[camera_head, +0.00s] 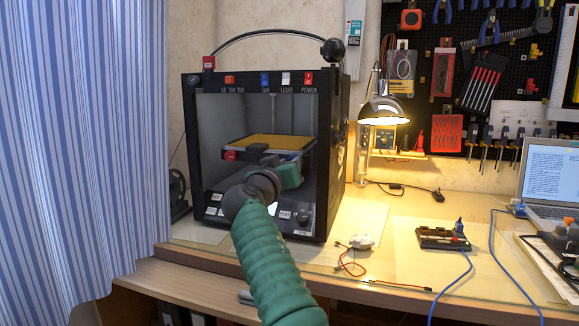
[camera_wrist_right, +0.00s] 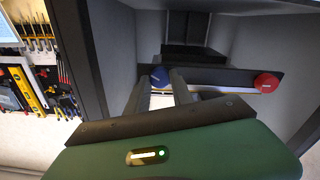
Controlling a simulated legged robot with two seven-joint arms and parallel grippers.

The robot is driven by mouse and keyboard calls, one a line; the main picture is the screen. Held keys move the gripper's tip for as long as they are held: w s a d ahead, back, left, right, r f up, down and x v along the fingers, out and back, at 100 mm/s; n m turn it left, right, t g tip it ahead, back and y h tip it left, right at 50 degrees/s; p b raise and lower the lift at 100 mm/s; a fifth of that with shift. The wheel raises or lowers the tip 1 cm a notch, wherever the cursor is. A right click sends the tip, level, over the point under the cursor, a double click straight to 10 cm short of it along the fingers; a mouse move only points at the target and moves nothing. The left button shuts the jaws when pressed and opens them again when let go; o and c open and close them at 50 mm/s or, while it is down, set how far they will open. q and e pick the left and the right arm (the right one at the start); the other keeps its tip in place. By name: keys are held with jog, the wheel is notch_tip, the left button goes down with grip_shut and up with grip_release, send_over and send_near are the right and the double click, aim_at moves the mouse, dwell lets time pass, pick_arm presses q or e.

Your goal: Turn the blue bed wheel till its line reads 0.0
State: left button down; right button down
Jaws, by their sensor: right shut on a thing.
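The blue bed wheel (camera_wrist_right: 160,78) sits on the dark front bar of the bed, inside the printer (camera_head: 333,190). In the wrist view my right gripper (camera_wrist_right: 161,80) has one finger on each side of it and is shut on it. Its line and any scale are too small to read. In the head view my right gripper (camera_head: 287,175) reaches into the printer's open front below the yellow bed plate (camera_head: 270,146); the blue wheel is hidden or too small to make out there. My left gripper is not in view.
A red wheel (camera_wrist_right: 266,83) is on the same bar, also seen in the head view (camera_head: 231,156). The printer's dark frame surrounds the opening closely. A lit lamp (camera_head: 385,108) stands right of it. A striped curtain (camera_head: 80,130) hangs at left.

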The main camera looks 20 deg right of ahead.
jog(key=shift+w+a+f, duration=0.1)
jog(key=shift+f, duration=0.2)
jog(key=c, duration=1.1)
grip_release()
jog(key=shift+r, duration=0.2)
jog(key=shift+f, duration=0.1)
